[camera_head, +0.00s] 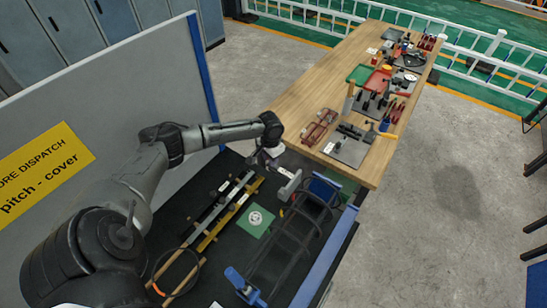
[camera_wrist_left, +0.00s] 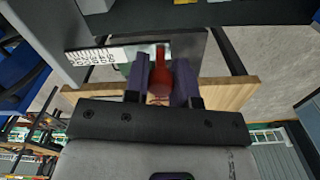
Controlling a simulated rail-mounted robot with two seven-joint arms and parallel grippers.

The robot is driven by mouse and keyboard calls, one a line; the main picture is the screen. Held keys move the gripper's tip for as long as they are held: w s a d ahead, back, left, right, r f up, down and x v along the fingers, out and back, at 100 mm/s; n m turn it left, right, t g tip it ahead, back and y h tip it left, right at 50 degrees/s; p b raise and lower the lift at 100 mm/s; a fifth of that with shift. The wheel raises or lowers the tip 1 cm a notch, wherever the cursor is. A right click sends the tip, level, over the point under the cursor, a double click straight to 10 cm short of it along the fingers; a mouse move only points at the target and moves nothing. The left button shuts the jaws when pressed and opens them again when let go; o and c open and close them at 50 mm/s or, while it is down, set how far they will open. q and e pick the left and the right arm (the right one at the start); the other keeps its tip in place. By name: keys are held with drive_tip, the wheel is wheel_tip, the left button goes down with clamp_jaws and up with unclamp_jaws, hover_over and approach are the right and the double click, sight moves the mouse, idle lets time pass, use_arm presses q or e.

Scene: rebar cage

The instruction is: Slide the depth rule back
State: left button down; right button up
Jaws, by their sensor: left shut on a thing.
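My left gripper (camera_head: 268,158) reaches over the dark bench from the left. In the left wrist view its two dark fingers (camera_wrist_left: 161,88) are shut on a red handle (camera_wrist_left: 160,76). Just beyond the handle is a grey plate with a white strip of dark markings (camera_wrist_left: 105,56), which looks like the depth rule. In the head view a grey T-shaped piece (camera_head: 288,184) is just below the gripper, by the far end of the dark rebar cage (camera_head: 283,240). I cannot tell how the handle joins the rule. My right gripper is not in view.
Blue end pieces (camera_head: 324,188) and (camera_head: 243,286) flank the cage. A green plate with a white disc (camera_head: 256,218) and yellow and silver rails (camera_head: 225,218) lie to its left. A wooden table (camera_head: 310,92) with tools stands behind. A grey panel (camera_head: 110,110) stands left.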

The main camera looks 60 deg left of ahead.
use_arm(q)
drive_tip(key=c, duration=0.9)
unclamp_jaws()
drive_tip(key=shift+s+a, duration=0.1)
drive_tip(key=shift+a, duration=0.1)
drive_tip(key=shift+c, duration=0.2)
drive_tip(key=shift+r, duration=0.1)
drive_tip(key=shift+r, duration=0.35)
wheel_tip(320, 180, up, 13)
